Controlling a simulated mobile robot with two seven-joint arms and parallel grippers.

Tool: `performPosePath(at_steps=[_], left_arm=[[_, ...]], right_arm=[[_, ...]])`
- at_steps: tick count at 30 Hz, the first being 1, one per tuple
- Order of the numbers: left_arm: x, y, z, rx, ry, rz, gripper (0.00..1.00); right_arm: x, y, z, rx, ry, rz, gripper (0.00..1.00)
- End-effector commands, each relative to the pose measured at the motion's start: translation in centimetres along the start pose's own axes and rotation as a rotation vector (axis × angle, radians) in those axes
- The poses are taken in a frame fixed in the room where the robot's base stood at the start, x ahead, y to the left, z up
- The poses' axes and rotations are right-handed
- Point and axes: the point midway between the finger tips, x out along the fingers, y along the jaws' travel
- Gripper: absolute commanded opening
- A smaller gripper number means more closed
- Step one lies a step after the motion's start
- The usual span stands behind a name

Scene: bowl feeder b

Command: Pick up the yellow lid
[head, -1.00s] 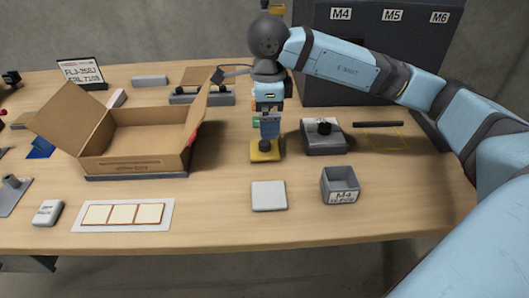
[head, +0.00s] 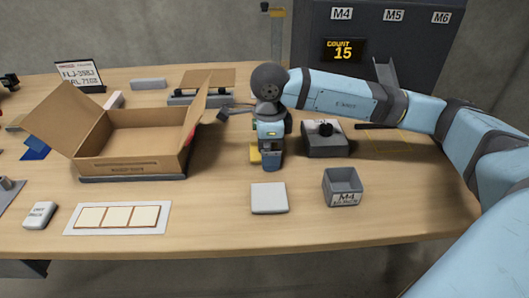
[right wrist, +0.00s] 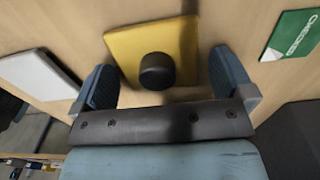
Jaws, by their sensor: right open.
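The yellow lid (head: 254,155) lies on the table in the middle of the head view, mostly hidden behind my right gripper (head: 271,162). In the right wrist view the lid (right wrist: 152,40) is a flat yellow square with a round black knob (right wrist: 157,71). My right gripper (right wrist: 160,68) is open there, one finger on each side of the knob with gaps on both sides. I cannot tell exactly how high the fingers are. My left gripper is not in view.
An open cardboard box (head: 140,158) stands left of the lid. A white square plate (head: 268,198) and a grey M4 bin (head: 342,187) are nearer. A grey block with a black knob (head: 324,140) stands right. A green card (right wrist: 292,36) lies near the lid.

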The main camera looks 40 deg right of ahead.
Motion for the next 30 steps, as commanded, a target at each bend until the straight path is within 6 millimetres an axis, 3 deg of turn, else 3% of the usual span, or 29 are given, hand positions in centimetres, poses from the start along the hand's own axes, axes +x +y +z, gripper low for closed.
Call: performPosePath(at_steps=[2,6,9,20,26,30], left_arm=[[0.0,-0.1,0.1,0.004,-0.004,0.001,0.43],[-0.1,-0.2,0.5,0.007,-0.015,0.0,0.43],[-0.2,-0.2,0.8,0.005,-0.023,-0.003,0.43],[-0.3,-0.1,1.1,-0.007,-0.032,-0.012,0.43],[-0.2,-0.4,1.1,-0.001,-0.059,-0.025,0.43],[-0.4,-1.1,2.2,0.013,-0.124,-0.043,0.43]], right_arm=[[-0.1,0.0,0.0,0.0,0.0,0.0,1.0],[-0.1,0.0,0.0,0.0,0.0,0.0,0.68],[-0.1,0.0,0.0,0.0,0.0,0.0,0.51],[-0.6,0.0,0.0,0.0,-0.001,0.0,0.5],[-3.0,0.0,0.0,-0.001,-0.002,-0.002,0.5],[-6.2,0.0,0.1,-0.001,-0.003,-0.003,0.5]])
